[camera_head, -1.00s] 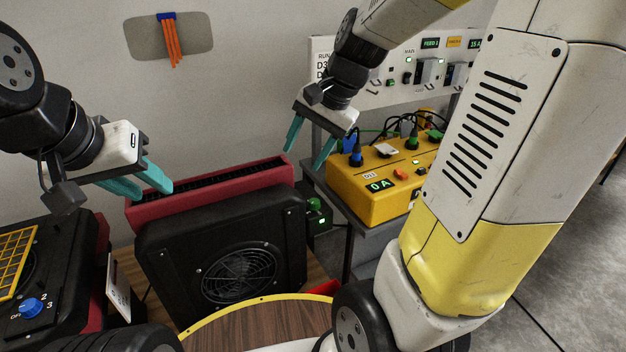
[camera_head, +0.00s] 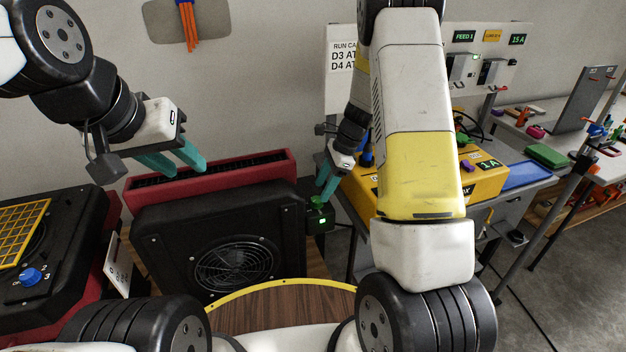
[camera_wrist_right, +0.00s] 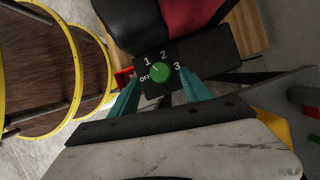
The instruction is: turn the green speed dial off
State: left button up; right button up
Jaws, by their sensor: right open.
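The green speed dial (camera_wrist_right: 160,73) sits on a black panel marked OFF, 1, 2 and 3 in the right wrist view. It also shows small in the head view (camera_head: 317,200), on the right end of the black fan unit (camera_head: 160,232). I cannot tell for certain which mark the dial points to. My right gripper (camera_wrist_right: 159,79) is open, with one teal finger on each side of the dial; contact is not clear. In the head view my arm partly hides this gripper. My left gripper (camera_head: 181,164) is open and empty above the red panel behind the fan.
A yellow power box (camera_head: 485,183) stands on the bench to the right. Another unit with a blue dial (camera_head: 31,278) and yellow grille is at left. A round wooden top with a yellow rim (camera_head: 265,310) is in front of the fan.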

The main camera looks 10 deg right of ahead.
aim_at(317, 199)
jog(key=shift+x, duration=1.95)
grip_shut()
